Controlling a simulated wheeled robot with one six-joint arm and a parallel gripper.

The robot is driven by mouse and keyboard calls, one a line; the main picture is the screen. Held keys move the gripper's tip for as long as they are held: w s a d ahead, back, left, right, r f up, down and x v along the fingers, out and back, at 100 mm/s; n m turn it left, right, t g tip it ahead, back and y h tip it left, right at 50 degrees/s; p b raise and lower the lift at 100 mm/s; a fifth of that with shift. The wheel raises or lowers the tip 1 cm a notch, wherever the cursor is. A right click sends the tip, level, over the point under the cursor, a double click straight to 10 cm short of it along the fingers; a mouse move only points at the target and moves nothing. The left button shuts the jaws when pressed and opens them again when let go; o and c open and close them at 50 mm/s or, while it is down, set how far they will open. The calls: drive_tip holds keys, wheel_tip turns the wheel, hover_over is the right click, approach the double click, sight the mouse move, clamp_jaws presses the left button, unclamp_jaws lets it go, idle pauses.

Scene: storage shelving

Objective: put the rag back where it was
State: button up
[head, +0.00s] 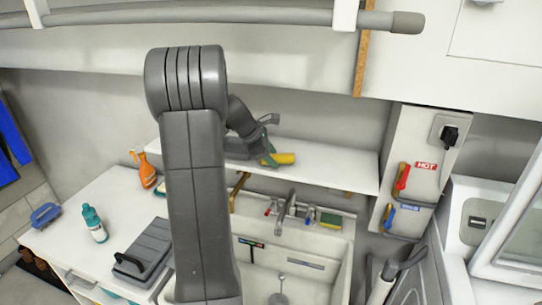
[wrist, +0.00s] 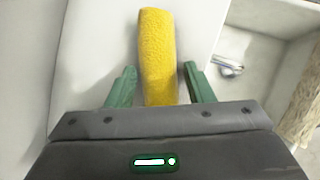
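The rag is a rolled yellow cloth (head: 284,158) that appears to lie on the white wall shelf (head: 335,174) above the sink. In the wrist view the rag (wrist: 158,55) points away from my gripper, with its near end between the two green fingers. My gripper (wrist: 160,85) is open, with a small gap visible on each side of the rag. In the head view my gripper (head: 265,155) is at the shelf beside the rag, partly hidden by my own arm.
Below the shelf are a sink (head: 310,274) and a faucet (head: 286,206). An orange spray bottle (head: 146,170), a teal bottle (head: 94,224) and a grey case (head: 144,248) stand on the left counter. A rail (head: 280,17) crosses overhead. A switch panel (head: 418,165) borders the shelf's right end.

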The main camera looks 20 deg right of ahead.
drive_tip(key=shift+o, duration=0.9)
drive_tip(key=shift+r, duration=0.25)
drive_tip(key=w+b+v, duration=0.1)
drive_tip(key=v, duration=1.1)
drive_tip(key=shift+s, duration=0.45)
